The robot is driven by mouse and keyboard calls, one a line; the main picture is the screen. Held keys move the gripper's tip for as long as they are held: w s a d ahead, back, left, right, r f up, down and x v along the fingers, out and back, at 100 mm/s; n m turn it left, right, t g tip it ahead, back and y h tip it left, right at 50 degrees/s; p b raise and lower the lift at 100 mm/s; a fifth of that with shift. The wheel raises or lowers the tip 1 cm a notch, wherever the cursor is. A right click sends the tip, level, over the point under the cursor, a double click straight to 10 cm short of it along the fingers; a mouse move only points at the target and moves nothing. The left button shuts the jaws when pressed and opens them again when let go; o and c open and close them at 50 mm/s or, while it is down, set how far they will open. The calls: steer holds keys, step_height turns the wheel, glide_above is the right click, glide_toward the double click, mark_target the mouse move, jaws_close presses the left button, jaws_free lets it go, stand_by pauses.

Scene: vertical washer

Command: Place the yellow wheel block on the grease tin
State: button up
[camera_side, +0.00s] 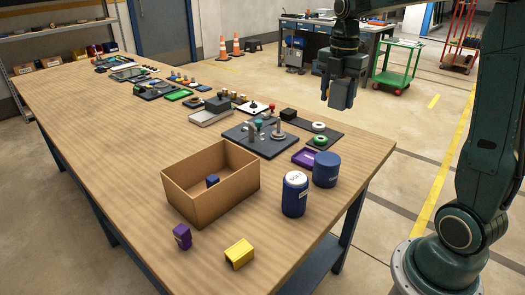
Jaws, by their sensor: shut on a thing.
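A yellow block (239,254) lies on the near part of the wooden table, with a dark opening on its side; it looks like the yellow wheel block. Two round blue containers stand to its upper right: one with a white top and label (295,194), and a plain blue one (326,170) just behind it. I cannot tell which is the grease tin. My gripper (341,103) hangs above the table's right edge, pointing down, well above and behind the containers. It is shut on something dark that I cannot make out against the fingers.
An open cardboard box (210,190) with a small blue item (212,181) inside stands left of the containers. A purple block (182,236) lies near the box. A purple tray (305,157) and a dark fixture plate (259,138) lie behind. The table's left side is mostly clear.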

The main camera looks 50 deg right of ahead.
mark_target(336, 107)
step_height(336, 107, down, 16)
steer(key=shift+r, duration=0.1)
stand_by(0.8)
steer(key=shift+f, duration=0.2)
steer(key=o, duration=1)
step_height(336, 107, up, 12)
steer(key=shift+r, duration=0.15)
stand_by(0.6)
